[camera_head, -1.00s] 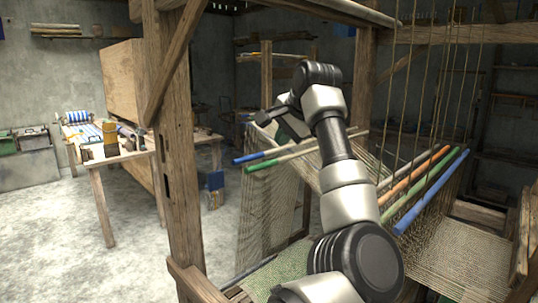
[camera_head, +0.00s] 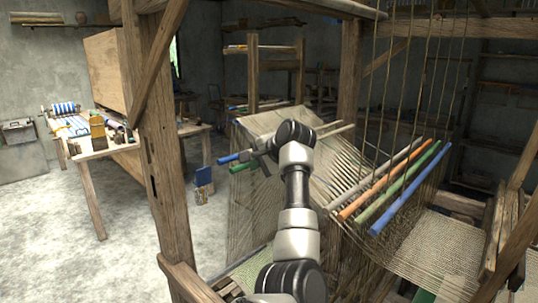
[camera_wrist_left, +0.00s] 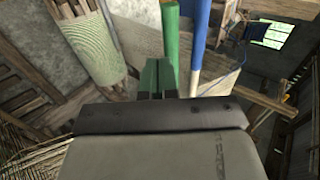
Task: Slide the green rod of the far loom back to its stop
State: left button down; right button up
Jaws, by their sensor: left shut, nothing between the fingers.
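The green rod (camera_head: 239,167) shows its left end on the far loom in the head view, just below and beside a blue rod (camera_head: 228,159). My left gripper and wrist cover the rest of it. In the left wrist view the green rod (camera_wrist_left: 171,28) runs up just beyond my fingertips, with the blue rod (camera_wrist_left: 200,35) to its right. My left gripper (camera_head: 253,153) is shut and empty, close to the green rod; its fingertips (camera_wrist_left: 157,72) appear at or very near the rod, but I cannot tell whether they touch. My right gripper is not in view.
The near loom's white, orange, green and blue rods (camera_head: 403,190) slant at the right under hanging cords. A thick wooden post (camera_head: 160,150) stands left of my arm. A workbench (camera_head: 92,150) stands at the far left, with open floor in front.

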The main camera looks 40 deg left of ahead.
pick_arm(q)
jog(key=shift+w+a+f, duration=0.1)
jog(key=shift+a+f, duration=0.1)
jog(key=shift+a, duration=0.5)
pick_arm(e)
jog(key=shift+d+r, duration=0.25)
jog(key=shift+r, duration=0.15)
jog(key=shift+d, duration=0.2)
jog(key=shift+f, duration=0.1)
pick_arm(q)
jog(key=a, duration=0.1)
jog(key=a+r, duration=0.1)
jog(key=shift+w+a+b, duration=0.1)
jog(key=shift+a+b, duration=0.25)
jog(key=shift+b, duration=0.05)
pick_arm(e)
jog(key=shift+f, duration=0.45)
